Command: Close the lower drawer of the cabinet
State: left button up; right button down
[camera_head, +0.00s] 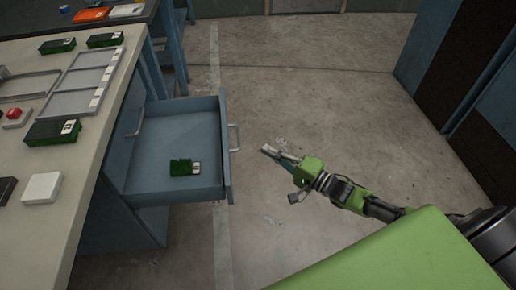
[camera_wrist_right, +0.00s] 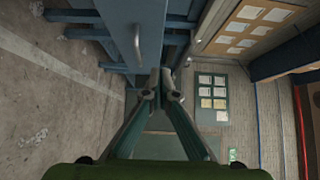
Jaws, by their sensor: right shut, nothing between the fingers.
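The blue cabinet (camera_head: 138,222) stands under the workbench at the left in the head view. Its lower drawer (camera_head: 150,150) is pulled far out, and the grey handle (camera_head: 235,137) is on its front panel. Another handle (camera_head: 138,120) shows on the cabinet face above the drawer. My right gripper (camera_head: 268,151) is shut and empty, to the right of the drawer front and apart from it. In the right wrist view its fingertips (camera_wrist_right: 162,88) are together. My left gripper is not visible.
Concrete floor (camera_head: 300,90) is clear in front of the drawer. A dark blue cabinet (camera_head: 440,50) stands at the right.

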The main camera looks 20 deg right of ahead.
aim_at(238, 149)
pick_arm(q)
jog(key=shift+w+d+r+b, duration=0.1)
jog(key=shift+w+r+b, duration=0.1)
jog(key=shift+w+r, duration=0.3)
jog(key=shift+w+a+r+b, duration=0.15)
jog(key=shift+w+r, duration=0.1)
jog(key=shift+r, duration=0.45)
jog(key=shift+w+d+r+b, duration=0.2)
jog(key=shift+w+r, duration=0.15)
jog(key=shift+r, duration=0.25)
pick_arm(e)
jog(key=shift+s+a+x, duration=0.2)
jog(key=shift+a+x, duration=0.2)
jog(key=shift+x, duration=1.45)
jog(key=shift+s+a+x, duration=0.25)
jog(key=shift+a+x, duration=0.15)
jog(key=shift+x, duration=1.4)
jog(key=shift+s+a+x, duration=0.2)
jog(key=shift+a+x, duration=0.15)
jog(key=shift+x, duration=1.5)
jog(key=shift+a+f, duration=0.1)
